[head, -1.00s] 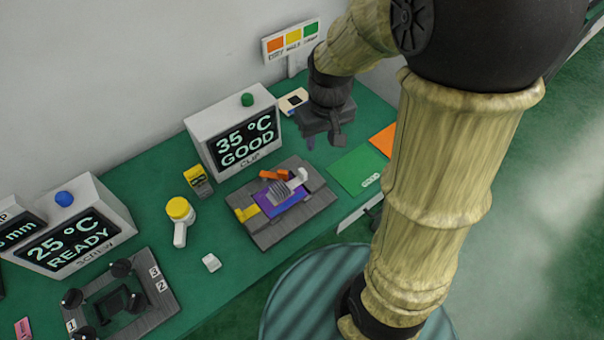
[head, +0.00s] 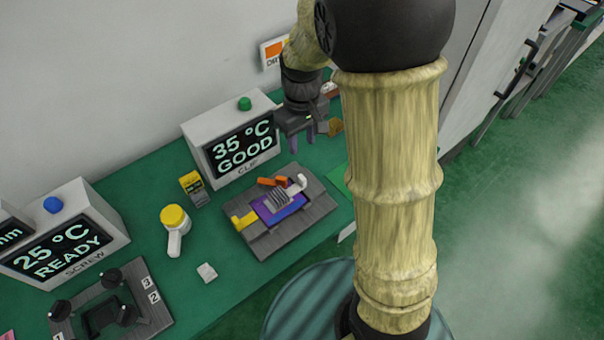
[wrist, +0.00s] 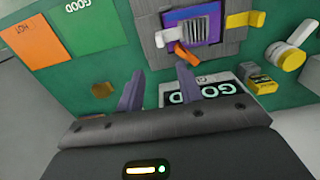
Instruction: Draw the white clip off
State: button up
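The white clip (head: 297,185) sits at the right end of a purple block with a finned grey part (head: 274,203), on a dark grey fixture board (head: 262,245). In the wrist view the white clip (wrist: 163,38) is at the block's left end. An orange clip (head: 270,182) is at the block's back edge and a yellow one (head: 243,219) at its left end. My gripper (head: 302,141) hangs behind and above the board, beside the display box. Its fingers (wrist: 160,74) are apart with nothing between them, clear of the clips.
The "35 °C GOOD" CLIP display box (head: 238,145) stands behind the board. A yellow-topped white item (head: 174,220) and a small yellow box (head: 194,187) stand left of it. Green (wrist: 88,25) and orange mats (wrist: 32,38) and a small brown block (wrist: 103,90) lie on the other side.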

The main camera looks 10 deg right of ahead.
aim_at(302, 177)
notch_tip(302, 177, down, 14)
jog(key=shift+f, duration=0.1)
dwell(0.4)
grip_shut()
